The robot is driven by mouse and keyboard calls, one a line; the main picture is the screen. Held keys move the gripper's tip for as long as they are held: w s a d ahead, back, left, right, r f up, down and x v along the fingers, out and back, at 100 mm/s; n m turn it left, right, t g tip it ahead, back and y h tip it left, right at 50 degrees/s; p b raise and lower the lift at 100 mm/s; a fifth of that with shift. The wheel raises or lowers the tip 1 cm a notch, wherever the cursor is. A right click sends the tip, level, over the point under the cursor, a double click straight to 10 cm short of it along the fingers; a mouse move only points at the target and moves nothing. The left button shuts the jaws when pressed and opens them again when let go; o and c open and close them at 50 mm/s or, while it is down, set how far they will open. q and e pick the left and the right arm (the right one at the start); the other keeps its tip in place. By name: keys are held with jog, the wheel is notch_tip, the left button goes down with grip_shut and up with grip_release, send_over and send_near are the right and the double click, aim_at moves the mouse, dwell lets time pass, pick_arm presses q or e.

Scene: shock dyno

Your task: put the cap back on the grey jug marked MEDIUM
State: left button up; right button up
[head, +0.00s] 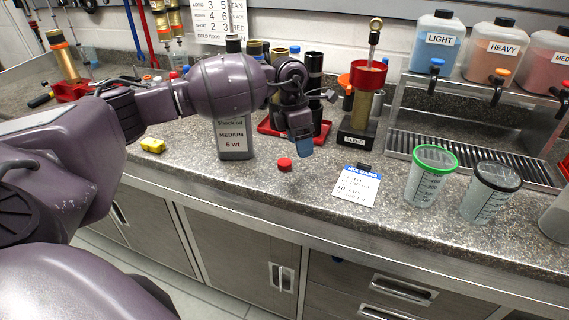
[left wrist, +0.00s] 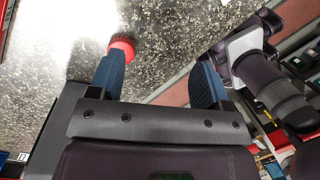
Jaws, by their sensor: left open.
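The grey jug (head: 236,140) marked MEDIUM 5 wt stands upright on the counter at the back. My left arm crosses in front of its upper part, so I cannot tell the state of its mouth. A small red cap (head: 284,164) sits on the counter to the right of and nearer than the jug. My left gripper (head: 300,145) is open and empty, pointing down above and slightly beyond the cap. In the left wrist view, the cap (left wrist: 122,46) shows at the tip of the left finger, partly hidden by it, not centred between the fingers. My right gripper is not in view.
A yellow item (head: 152,145) lies left of the jug. A red tray (head: 268,128) and a bleed stand (head: 357,140) are behind the gripper. The counter's front edge is close to the cap.

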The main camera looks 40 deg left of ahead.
pick_arm(q)
notch_tip(320, 180, up, 3)
jog(key=y, duration=0.2)
send_over(284, 162)
jog(key=shift+w+a, duration=0.1)
jog(key=shift+w, duration=0.05)
jog(key=shift+f, duration=0.1)
jog(key=shift+f, duration=2.8)
jog(key=shift+f, duration=2.6)
